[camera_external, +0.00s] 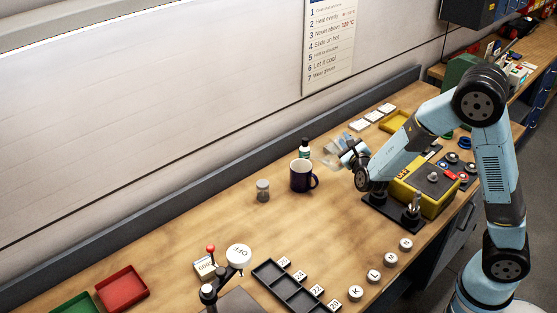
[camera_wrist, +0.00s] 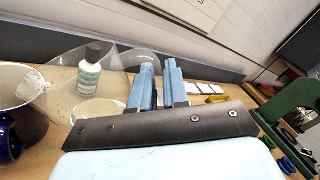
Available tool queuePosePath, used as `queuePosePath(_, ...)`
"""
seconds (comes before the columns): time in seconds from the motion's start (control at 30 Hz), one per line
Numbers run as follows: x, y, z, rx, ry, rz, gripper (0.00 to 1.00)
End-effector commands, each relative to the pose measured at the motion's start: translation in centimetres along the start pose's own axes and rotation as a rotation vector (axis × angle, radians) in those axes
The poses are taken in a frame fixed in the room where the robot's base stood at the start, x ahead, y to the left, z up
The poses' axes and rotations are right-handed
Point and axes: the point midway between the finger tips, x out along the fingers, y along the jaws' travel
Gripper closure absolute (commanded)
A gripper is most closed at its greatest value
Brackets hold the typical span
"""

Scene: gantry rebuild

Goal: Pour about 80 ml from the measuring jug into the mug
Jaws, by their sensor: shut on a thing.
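The clear measuring jug (camera_external: 331,152) is in my gripper (camera_external: 350,150), tilted to the left and raised beside the mug. In the wrist view the see-through jug (camera_wrist: 62,68) reaches left from my gripper (camera_wrist: 158,85), whose blue fingers are shut on its handle. The dark blue mug (camera_external: 301,177) with a pale inside stands upright on the bench, left of and below the jug. Part of the mug also shows at the left edge of the wrist view (camera_wrist: 30,125), close to the jug's lip. Liquid level and any stream cannot be made out.
A yellow control box (camera_external: 425,185) is right of my gripper; a yellow tray (camera_external: 394,121) is behind.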

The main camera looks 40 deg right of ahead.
Motion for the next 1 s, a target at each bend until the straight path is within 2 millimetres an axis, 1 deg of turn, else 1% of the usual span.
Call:
queuePosePath(0.17, 0.0, 0.1, -1.1, 0.062, 0.002, 0.002, 1.00)
queuePosePath(0.4, 0.0, -1.4, -2.5, 0.215, 0.004, 0.002, 1.00)
queuePosePath(0.6, 0.1, -3.5, -2.6, 0.375, 0.006, 0.002, 1.00)
queuePosePath(0.83, 0.1, -4.5, -3.5, 0.528, 0.009, 0.004, 1.00)
queuePosePath(1.0, 0.1, -5.5, -3.3, 0.632, 0.009, 0.005, 1.00)
